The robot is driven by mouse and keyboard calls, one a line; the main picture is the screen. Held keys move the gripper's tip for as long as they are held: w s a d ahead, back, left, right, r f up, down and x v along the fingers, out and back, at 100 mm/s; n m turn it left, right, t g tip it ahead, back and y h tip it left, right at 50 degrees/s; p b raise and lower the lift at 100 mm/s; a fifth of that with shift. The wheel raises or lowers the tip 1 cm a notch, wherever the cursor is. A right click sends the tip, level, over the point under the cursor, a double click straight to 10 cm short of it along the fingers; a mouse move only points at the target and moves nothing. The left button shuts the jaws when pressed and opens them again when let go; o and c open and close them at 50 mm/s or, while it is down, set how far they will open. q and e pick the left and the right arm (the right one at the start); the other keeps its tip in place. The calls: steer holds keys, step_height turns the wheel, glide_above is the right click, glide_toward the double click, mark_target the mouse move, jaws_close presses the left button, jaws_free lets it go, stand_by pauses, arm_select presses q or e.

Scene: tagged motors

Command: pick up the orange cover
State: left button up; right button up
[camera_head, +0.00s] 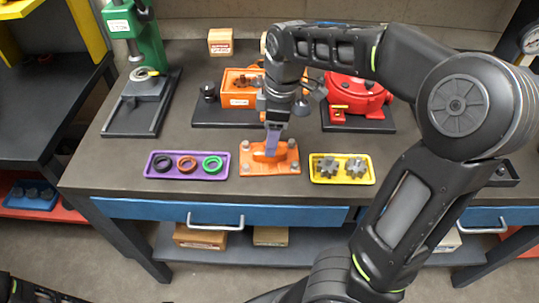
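The orange cover (286,165) lies flat on the dark workbench top, near its front edge, between a purple tray and a yellow tray. It is a plate with a raised middle and grey bolt-like pieces at its corners. My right gripper (271,151) points down at the cover's raised middle, with its fingertips at or around it. The fingers overlap in this view, so I cannot tell whether they grip it. My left gripper is not in view; only a dark part shows at the bottom left corner.
The purple tray (186,175) holds black, orange and green rings. The yellow tray (340,180) holds two grey gears. Behind stand an orange housing (238,101), a red round housing (357,114) and a green press (148,42). My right arm covers the bench's right side.

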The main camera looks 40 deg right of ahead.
mark_target(259, 165)
steer(key=f, duration=0.4)
steer(key=shift+w+a+f, duration=0.15)
steer(key=shift+a+f, duration=0.05)
steer(key=shift+f, duration=0.05)
steer(key=shift+c, duration=0.6)
jaws_close()
steer(key=shift+r, duration=0.1)
stand_by(0.8)
